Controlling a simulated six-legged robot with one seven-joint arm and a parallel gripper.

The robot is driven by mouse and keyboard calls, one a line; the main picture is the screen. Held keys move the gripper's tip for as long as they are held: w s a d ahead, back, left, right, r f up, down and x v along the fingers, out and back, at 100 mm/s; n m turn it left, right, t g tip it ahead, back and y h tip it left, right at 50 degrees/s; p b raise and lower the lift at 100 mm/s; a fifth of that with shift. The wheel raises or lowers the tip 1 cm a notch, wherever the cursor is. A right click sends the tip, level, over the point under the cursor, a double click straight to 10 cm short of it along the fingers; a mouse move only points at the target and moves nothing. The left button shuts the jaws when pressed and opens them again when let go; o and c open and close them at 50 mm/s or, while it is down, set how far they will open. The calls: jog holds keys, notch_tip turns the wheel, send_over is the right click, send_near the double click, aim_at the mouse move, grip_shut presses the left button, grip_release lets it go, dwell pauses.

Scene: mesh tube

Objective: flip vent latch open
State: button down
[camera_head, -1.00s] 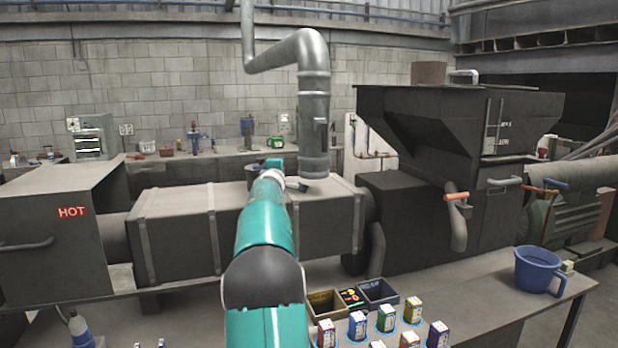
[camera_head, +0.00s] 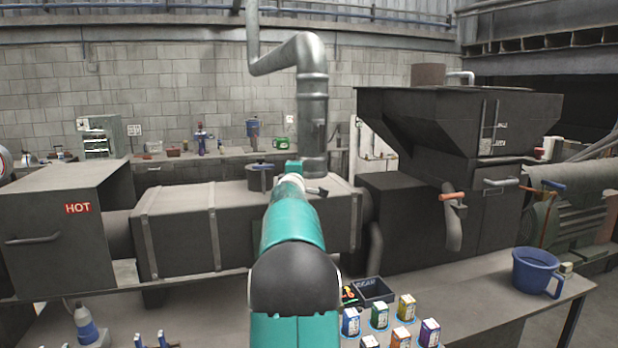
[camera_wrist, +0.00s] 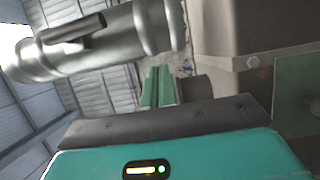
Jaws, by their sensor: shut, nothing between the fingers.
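My teal arm reaches forward over the dark machine barrel (camera_head: 180,225). My gripper (camera_head: 292,168) is beside the lower end of the grey vent pipe (camera_head: 312,100). In the wrist view its green fingers (camera_wrist: 157,88) are together and empty. A dark bar-like handle (camera_wrist: 75,32) sits on the pipe (camera_wrist: 120,45), apart from the fingers; it may be the vent latch, but I cannot be sure. A dark cylinder (camera_wrist: 195,89) is close beside the fingers. My arm hides part of the barrel top.
A box marked HOT (camera_head: 70,230) stands left and a dark hopper (camera_head: 455,120) right. An orange-handled pipe (camera_head: 453,200) hangs below the hopper. The front bench holds a blue bucket (camera_head: 537,272), several small cartons (camera_head: 405,307) and a dark bin (camera_head: 374,290).

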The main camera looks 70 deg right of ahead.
jog(key=s, duration=0.3)
jog(key=shift+a+f, duration=0.1)
jog(key=shift+a, duration=0.2)
dwell(0.4)
